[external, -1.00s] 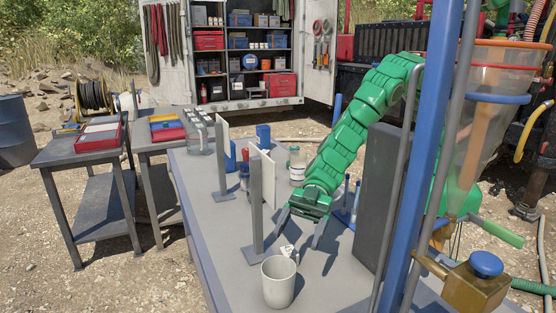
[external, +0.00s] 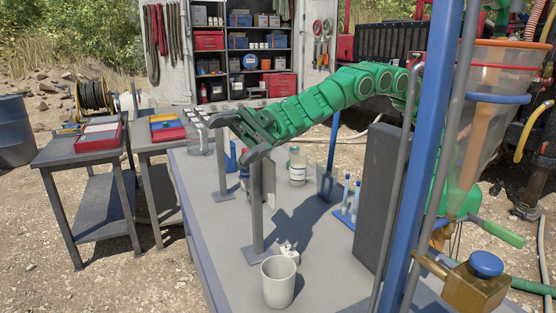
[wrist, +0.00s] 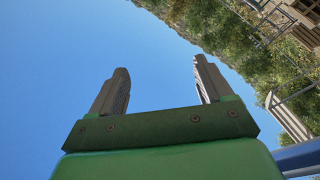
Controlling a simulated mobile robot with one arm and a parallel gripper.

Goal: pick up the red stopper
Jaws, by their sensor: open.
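I cannot make out a red stopper in either current view; my arm and gripper cover part of the bench behind them. My gripper (external: 232,139) is high over the bench's left side, in front of the upright posts, with its fingers reaching left. In the wrist view my gripper (wrist: 160,72) shows two fingers well apart, with only blue sky between them. It is open and empty.
The grey bench (external: 205,215) holds a white mug (external: 278,288), a white-labelled jar (external: 298,172), glass jars (external: 198,142), a blue tube rack (external: 345,216) and a dark upright panel (external: 377,195). A blue post (external: 432,150) stands in front.

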